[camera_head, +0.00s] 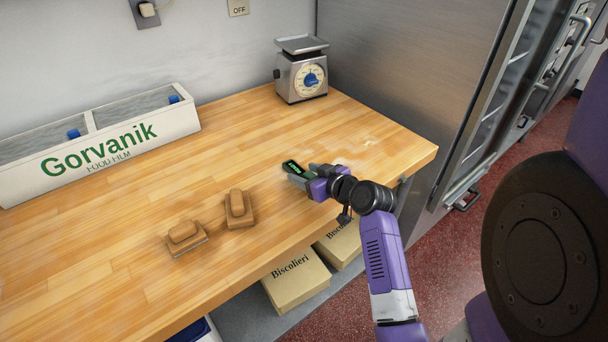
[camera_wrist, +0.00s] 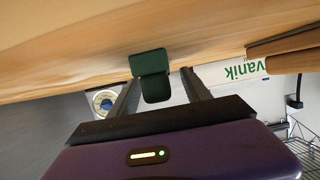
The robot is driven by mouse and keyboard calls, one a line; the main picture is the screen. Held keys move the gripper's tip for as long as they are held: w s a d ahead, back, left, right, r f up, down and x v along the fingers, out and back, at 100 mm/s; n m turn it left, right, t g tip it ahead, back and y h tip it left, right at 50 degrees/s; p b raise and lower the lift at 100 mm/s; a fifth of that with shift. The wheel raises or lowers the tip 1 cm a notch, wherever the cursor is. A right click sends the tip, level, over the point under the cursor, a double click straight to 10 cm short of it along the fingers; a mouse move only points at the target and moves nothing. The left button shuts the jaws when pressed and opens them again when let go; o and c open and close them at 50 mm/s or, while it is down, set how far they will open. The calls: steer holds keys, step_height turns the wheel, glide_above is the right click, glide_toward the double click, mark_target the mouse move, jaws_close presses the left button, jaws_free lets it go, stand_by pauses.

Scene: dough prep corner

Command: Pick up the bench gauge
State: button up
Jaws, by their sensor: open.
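A small dark green and black device with a bright green mark, which I take for the bench gauge (camera_head: 291,166), is at the right part of the wooden worktop. In the wrist view the gauge (camera_wrist: 150,63) shows as a dark green block between the tips of my two fingers. My gripper (camera_head: 299,176) is low over the worktop, right at the gauge. Its fingers (camera_wrist: 160,77) are open, one on each side of the gauge, with gaps visible. The far side of the gauge is hidden.
A dial scale (camera_head: 302,77) stands at the back. A white film box (camera_head: 100,143) is at the back left. Two brown wooden blocks (camera_head: 184,238) (camera_head: 238,208) lie left of my gripper. Cartons (camera_head: 296,283) are on the shelf below. The worktop (camera_head: 230,140) is clear behind the gauge.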

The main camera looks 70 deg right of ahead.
steer(key=shift+x, duration=1)
jaws_close()
stand_by(0.7)
